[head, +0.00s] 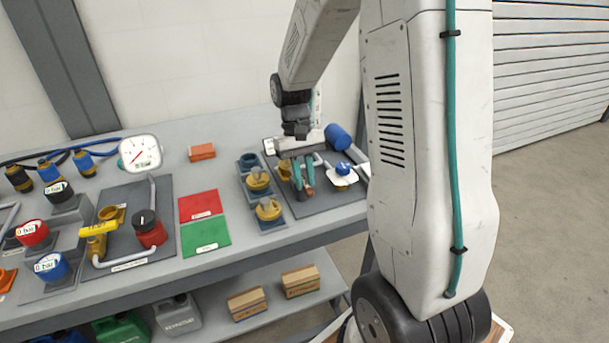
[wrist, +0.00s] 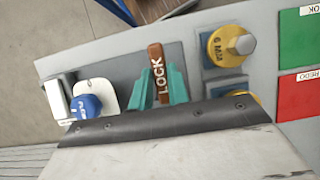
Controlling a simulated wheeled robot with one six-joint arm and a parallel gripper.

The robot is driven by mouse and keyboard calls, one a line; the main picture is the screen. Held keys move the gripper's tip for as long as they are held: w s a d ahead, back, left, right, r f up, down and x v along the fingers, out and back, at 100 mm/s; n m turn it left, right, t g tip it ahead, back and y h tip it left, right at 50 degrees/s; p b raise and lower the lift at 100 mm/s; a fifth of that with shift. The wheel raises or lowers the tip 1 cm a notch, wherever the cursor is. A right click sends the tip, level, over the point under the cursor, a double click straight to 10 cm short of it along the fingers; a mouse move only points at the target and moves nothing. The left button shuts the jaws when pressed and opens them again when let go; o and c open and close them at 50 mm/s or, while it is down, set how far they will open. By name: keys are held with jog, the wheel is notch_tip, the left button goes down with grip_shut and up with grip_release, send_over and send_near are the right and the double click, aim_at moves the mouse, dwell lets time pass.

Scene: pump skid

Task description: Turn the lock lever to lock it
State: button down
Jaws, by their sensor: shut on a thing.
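The lock lever (wrist: 157,72) is a reddish-brown handle with the word LOCK in white, in the middle of the wrist view. My gripper (wrist: 162,88) has its two teal fingers on either side of the lever, shut on it. In the head view, my gripper (head: 303,178) reaches down over the dark grey plate at the right part of the bench, and the lever (head: 307,194) shows as a small reddish piece at the fingertips. The lever's pivot and lower end are hidden by the fingers and gripper body.
A blue knob (wrist: 86,105) on a white plate sits left of the lever in the wrist view. A yellow fitting (wrist: 230,45) stands to the right. Green (head: 206,236) and red (head: 201,206) mats lie further left on the bench. A blue cylinder (head: 338,137) is behind.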

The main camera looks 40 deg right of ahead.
jog(key=shift+w+r, duration=0.1)
jog(key=shift+w, duration=0.05)
jog(key=c, duration=1.3)
grip_release()
jog(key=shift+c, duration=0.2)
jog(key=v, duration=0.7)
jog(key=shift+w+d+r, duration=0.1)
jog(key=shift+d+r, duration=0.05)
jog(key=shift+r, duration=0.2)
jog(key=shift+s+a+f, duration=0.2)
jog(key=shift+s+a, duration=0.05)
jog(key=shift+s, duration=0.35)
jog(key=shift+s+a+f, duration=0.15)
jog(key=shift+s+a, duration=0.05)
jog(key=shift+s, duration=0.35)
jog(key=s+a+r+n+t, duration=0.1)
jog(key=s+a+r+t, duration=0.1)
jog(key=s, duration=0.4)
jog(key=s+a+r+n+t+h, duration=0.1)
jog(key=s+a+r+t, duration=0.1)
jog(key=s+a, duration=0.4)
jog(key=s+a+r+n+t, duration=0.1)
jog(key=s+a+r, duration=0.3)
jog(key=s, duration=0.4)
jog(key=shift+r+t, duration=0.35)
jog(key=shift+t, duration=0.05)
